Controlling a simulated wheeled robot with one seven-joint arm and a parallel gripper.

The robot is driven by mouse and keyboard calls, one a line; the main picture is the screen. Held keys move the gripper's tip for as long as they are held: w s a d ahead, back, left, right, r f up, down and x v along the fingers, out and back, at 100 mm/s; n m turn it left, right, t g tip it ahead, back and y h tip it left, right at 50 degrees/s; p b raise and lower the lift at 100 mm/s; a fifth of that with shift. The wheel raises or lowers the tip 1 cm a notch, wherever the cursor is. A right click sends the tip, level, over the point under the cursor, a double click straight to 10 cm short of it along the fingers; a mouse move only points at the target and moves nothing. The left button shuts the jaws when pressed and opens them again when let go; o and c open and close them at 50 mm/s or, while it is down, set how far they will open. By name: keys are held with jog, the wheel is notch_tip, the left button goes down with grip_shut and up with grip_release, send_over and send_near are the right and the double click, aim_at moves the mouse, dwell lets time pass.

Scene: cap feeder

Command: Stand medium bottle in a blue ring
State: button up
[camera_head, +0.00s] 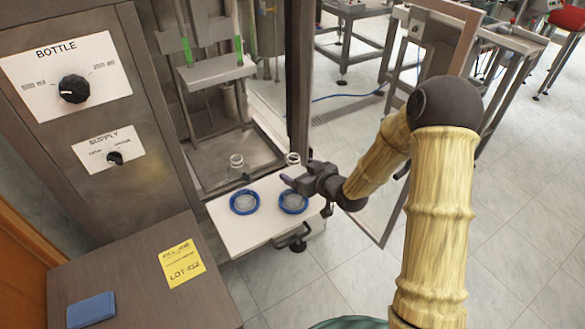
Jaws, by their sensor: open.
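Two blue rings lie on a white shelf (243,236): a left ring (244,202) and a right ring (293,211). I cannot tell from size which one is the medium bottle.
A metal machine with a bottle knob (74,89) and a supply knob (115,158) stands at left. A brown cabinet (130,285) in front holds a yellow note (182,263) and a blue pad (91,310). A dark post (299,80) rises behind the shelf.

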jog(key=v, duration=0.6)
jog(key=shift+s, duration=0.2)
jog(key=shift+d, duration=0.15)
jog(key=s+d+m+g+h, duration=0.3)
jog(key=s+d+m+h, duration=0.1)
jog(key=s+d+h, duration=0.4)
jog(key=s+d+r+m+g, duration=0.1)
jog(key=s+d+m+g, duration=0.1)
jog(key=s, duration=0.3)
jog(key=s+d+r+m+g, duration=0.1)
jog(key=s+d+r+g, duration=0.1)
jog(key=s, duration=0.4)
jog(key=shift+r+m+g, duration=0.25)
jog(key=shift+m+g, duration=0.15)
jog(key=shift+s, duration=0.1)
jog(key=shift+c, duration=0.2)
